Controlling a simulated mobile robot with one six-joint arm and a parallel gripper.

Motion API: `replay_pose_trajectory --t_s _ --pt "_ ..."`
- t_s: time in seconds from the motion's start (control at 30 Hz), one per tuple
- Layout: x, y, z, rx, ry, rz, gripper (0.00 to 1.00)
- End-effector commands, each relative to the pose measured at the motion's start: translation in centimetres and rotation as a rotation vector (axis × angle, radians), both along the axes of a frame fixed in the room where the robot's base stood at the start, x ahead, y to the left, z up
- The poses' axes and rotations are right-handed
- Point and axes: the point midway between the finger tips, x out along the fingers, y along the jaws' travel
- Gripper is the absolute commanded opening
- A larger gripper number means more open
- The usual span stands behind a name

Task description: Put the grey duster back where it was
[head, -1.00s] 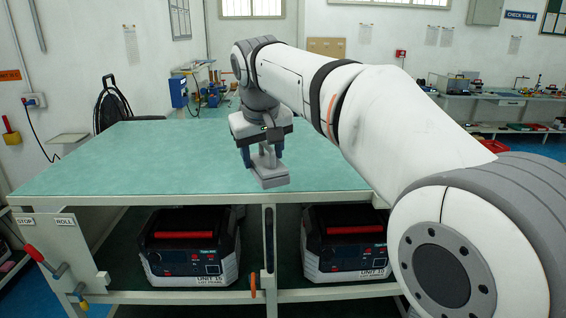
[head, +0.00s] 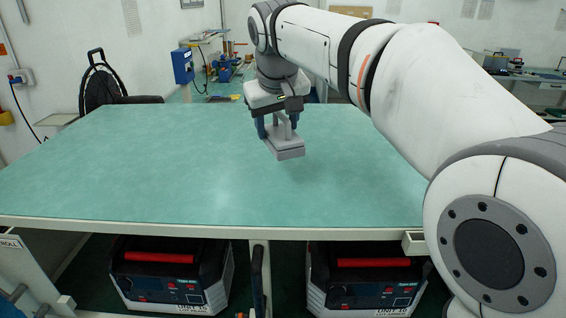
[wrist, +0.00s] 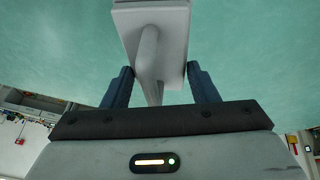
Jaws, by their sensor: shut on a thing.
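The grey duster (head: 285,149) is a flat block with a raised handle.
The table top is bare around the duster. A black chair (head: 103,85) stands behind the far left edge. A blue box (head: 183,66) is at the back.

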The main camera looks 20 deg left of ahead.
Motion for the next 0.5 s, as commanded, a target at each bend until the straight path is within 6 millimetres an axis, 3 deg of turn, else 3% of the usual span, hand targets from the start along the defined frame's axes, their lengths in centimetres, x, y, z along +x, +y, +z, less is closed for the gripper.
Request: replay_pose_trajectory --t_s 0.1,0.5 --pt "-0.1 0.0 -2.3 -0.002 0.002 0.0 0.32" --pt "0.0 0.0 -7.2 -0.001 0.002 0.0 0.32"
